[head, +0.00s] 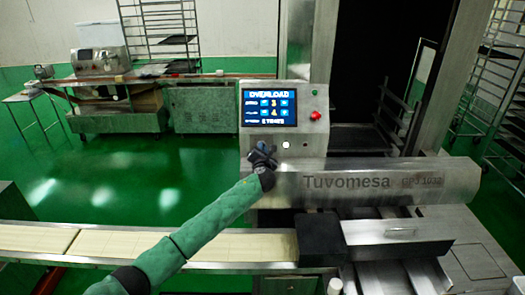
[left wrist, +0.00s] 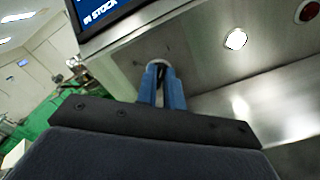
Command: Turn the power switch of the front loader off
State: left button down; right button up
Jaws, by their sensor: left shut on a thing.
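The front loader (head: 390,178) is a steel machine marked Tuvomesa, with an upright control panel (head: 306,98). My left gripper (head: 262,152) reaches to the lower left of this panel, below the screen. In the left wrist view, the blue fingers of my left gripper (left wrist: 161,82) are close together at the panel face, shut on the power switch (left wrist: 158,63). Only a pale rim of the switch shows around the fingertips; its turned position is hidden. In the head view the gripper covers the switch. My right gripper is not in view.
A lit screen (head: 269,104) reading OVERLOAD sits above the gripper. A white round button (head: 285,145) is just right of it, and a red button (head: 315,116) is farther up right. A conveyor (head: 150,243) runs across the front left. Green floor lies behind.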

pick_arm(q)
jog(key=n+b, duration=0.1)
jog(key=n, duration=0.2)
jog(key=shift+f, duration=0.1)
jog(key=n+b, duration=0.1)
jog(key=n, duration=0.2)
jog(key=n+b, duration=0.2)
jog(key=shift+a+n, duration=0.2)
jog(key=shift+n, duration=0.2)
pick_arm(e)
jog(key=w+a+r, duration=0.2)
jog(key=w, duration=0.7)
pick_arm(q)
jog(key=n+b, duration=0.3)
jog(key=n, duration=0.3)
jog(key=shift+a, duration=0.15)
jog(key=shift+n+b, duration=0.6)
jog(key=shift+n, duration=0.4)
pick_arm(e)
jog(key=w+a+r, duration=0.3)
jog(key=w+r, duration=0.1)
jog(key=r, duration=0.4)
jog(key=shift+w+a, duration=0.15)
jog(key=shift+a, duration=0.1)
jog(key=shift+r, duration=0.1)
pick_arm(q)
jog(key=c, duration=1.5)
grip_release()
jog(key=shift+a, duration=0.1)
